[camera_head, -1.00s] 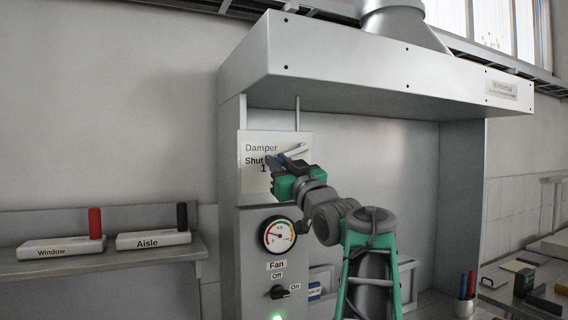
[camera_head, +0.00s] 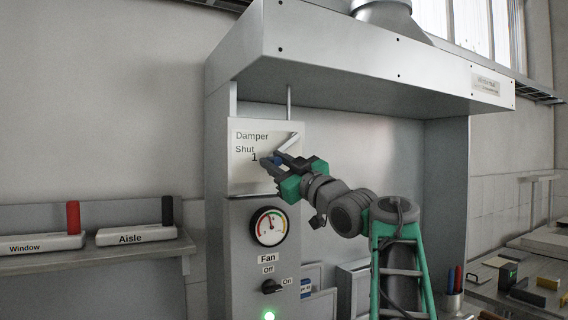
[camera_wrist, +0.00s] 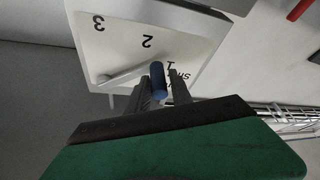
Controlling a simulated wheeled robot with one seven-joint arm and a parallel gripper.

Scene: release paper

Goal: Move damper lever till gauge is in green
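The damper panel (camera_head: 243,176) is a white plate marked Damper, Shut and 1; the wrist view also shows 2 and 3 on it. The damper lever (camera_head: 289,144) is a grey bar with a blue grip (camera_wrist: 158,80). The bar slants down-left and the grip is near the 1. My gripper (camera_head: 274,162) has its fingers around the blue grip and appears closed on it. The round gauge (camera_head: 269,226) below has coloured bands. Its needle points nearly straight up; I cannot tell the exact band under it.
The Fan switch (camera_head: 271,287) and a lit green lamp (camera_head: 269,316) are below the gauge. A shelf (camera_head: 100,262) at left holds the Window block (camera_head: 40,244) and Aisle block (camera_head: 135,235). The hood (camera_head: 350,75) overhangs the panel. A cluttered bench (camera_head: 490,290) is at right.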

